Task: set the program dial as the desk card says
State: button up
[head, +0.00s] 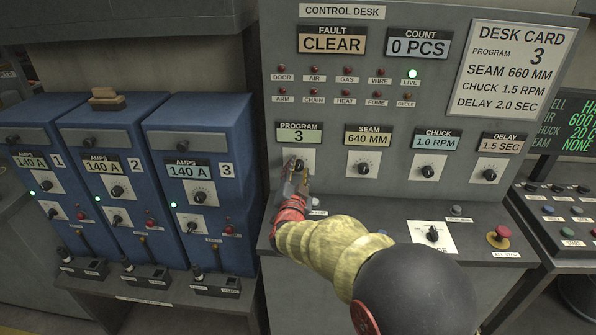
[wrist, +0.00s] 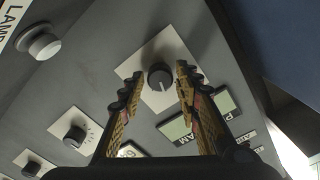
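The desk card (head: 515,68) at the upper right of the control desk reads program 3, seam 660 mm, chuck 1.5 rpm, delay 2.0 sec. The program display (head: 299,135) reads 3. The program dial (head: 299,164) is a dark knob on a white plate below it, partly hidden by my gripper (head: 299,178). In the wrist view the dial (wrist: 160,77) shows between and just beyond the fingertips of my gripper (wrist: 159,77). The fingers are spread, with a visible gap on each side of the knob.
The seam dial (head: 364,168) reads 640 mm, the chuck dial (head: 428,171) 1.0 rpm and the delay dial (head: 490,174) 1.5 sec. A mode knob (head: 432,234) and a red all-stop button (head: 498,234) sit on the ledge. Blue amps units (head: 205,130) stand at left.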

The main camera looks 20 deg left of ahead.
jog(key=shift+o, duration=0.9)
jog(key=v, duration=1.2)
jog(key=s+d+r+n+g+p, duration=0.1)
jog(key=s+d+r+n+g, duration=0.2)
jog(key=d, duration=0.5)
jog(key=d+r+g+p, duration=0.1)
jog(key=d+r+g, duration=0.1)
jog(key=d+r, duration=0.5)
jog(key=s+d+f+g+h+p, duration=0.1)
jog(key=s+d+f+g+h, duration=0.1)
jog(key=s+d, duration=1.1)
jog(key=s+d+f+n+g+h+p, duration=0.1)
jog(key=s+d+g, duration=0.3)
jog(key=s+d, duration=0.9)
jog(key=shift+s+f+g+h, duration=0.4)
jog(key=shift+s+f+h, duration=0.3)
jog(key=shift+f, duration=0.2)
